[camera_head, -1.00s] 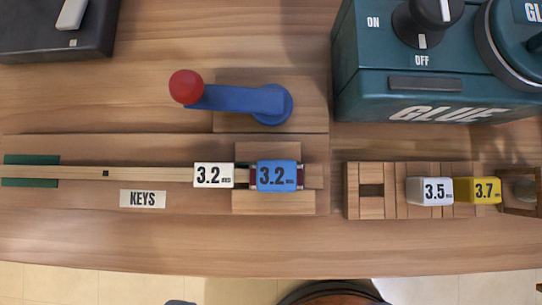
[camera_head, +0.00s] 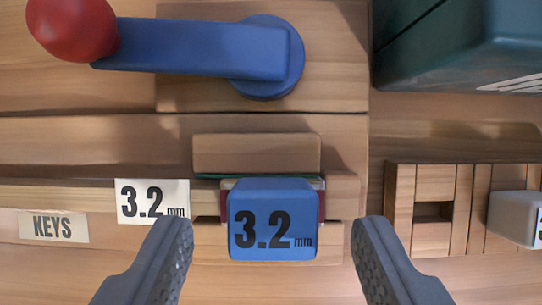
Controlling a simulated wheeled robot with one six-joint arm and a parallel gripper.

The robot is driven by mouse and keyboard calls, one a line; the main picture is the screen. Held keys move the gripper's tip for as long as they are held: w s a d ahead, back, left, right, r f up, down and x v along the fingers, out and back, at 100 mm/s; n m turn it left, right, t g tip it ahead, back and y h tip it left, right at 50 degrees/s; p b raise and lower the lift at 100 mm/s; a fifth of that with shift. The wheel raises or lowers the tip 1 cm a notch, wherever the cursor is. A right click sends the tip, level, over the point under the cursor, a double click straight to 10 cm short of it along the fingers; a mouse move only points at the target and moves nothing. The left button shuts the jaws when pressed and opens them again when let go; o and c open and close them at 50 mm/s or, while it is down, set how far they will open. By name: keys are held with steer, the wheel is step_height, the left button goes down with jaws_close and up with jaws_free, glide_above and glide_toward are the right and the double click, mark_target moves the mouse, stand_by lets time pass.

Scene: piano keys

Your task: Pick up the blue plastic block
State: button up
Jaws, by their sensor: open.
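The blue plastic block (camera_head: 272,220) is marked "3.2 mm" and sits in a wooden holder on the workbench, slightly right of the middle of the view. Red and metal edges show at its sides. My gripper (camera_head: 272,245) is open, with one dark ridged finger on each side of the block. Both fingers appear apart from it. How high they are above the block is hard to tell.
A blue lever (camera_head: 200,47) with a red knob (camera_head: 72,28) lies behind the block. A "3.2 mm" label (camera_head: 152,201) is at its left. A slotted wooden rack (camera_head: 433,185) with a white block (camera_head: 515,218) stands right. The teal glue machine (camera_head: 460,50) fills the top right.

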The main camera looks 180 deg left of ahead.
steer(key=shift+w+f, duration=0.1)
steer(key=shift+f, duration=0.2)
steer(key=c, duration=1)
steer(key=shift+c, duration=0.2)
